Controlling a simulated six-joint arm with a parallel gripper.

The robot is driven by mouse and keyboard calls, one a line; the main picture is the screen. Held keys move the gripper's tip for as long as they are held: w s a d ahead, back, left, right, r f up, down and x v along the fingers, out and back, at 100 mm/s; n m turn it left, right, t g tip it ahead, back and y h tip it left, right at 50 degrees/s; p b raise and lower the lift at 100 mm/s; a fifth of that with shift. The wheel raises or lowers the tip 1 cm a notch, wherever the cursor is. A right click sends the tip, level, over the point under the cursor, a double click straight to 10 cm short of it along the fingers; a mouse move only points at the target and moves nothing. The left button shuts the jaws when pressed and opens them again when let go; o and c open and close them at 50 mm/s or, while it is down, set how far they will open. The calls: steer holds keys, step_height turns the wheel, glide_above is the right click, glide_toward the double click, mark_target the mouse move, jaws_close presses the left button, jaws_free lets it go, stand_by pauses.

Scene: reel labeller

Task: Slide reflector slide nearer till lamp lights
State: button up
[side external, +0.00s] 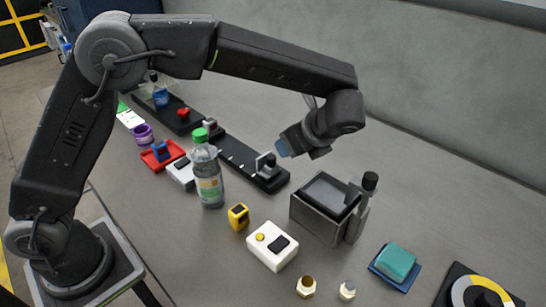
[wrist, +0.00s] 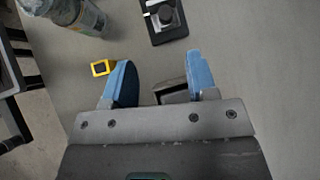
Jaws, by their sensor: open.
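A black rail (side external: 240,157) with light marks lies on the table, and a grey bracket-like slide (side external: 266,164) with a dark knob sits near its right end. I take this bracket as the reflector slide. In the wrist view the slide (wrist: 163,15) is at the top edge, ahead of my fingers. My gripper (side external: 284,149) hangs above the table near that rail end, apart from the slide. Its blue fingers (wrist: 160,78) are spread with nothing gripped. A small grey-and-red unit (side external: 210,126) is at the rail's other end. I cannot tell which part is the lamp or whether it is lit.
A green-capped bottle (side external: 207,175) stands beside the rail. A grey open box (side external: 322,197) with a black-knobbed post is right of it. A yellow block (side external: 238,217), white button box (side external: 272,246), two nuts and a teal block (side external: 397,262) lie nearer.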

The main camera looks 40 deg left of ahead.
mark_target(272, 157)
steer(key=shift+m, duration=0.4)
steer(key=x, duration=1.4)
steer(key=shift+w+d+f, duration=0.3)
steer(key=shift+w, duration=0.05)
steer(key=shift+c, duration=0.3)
jaws_close()
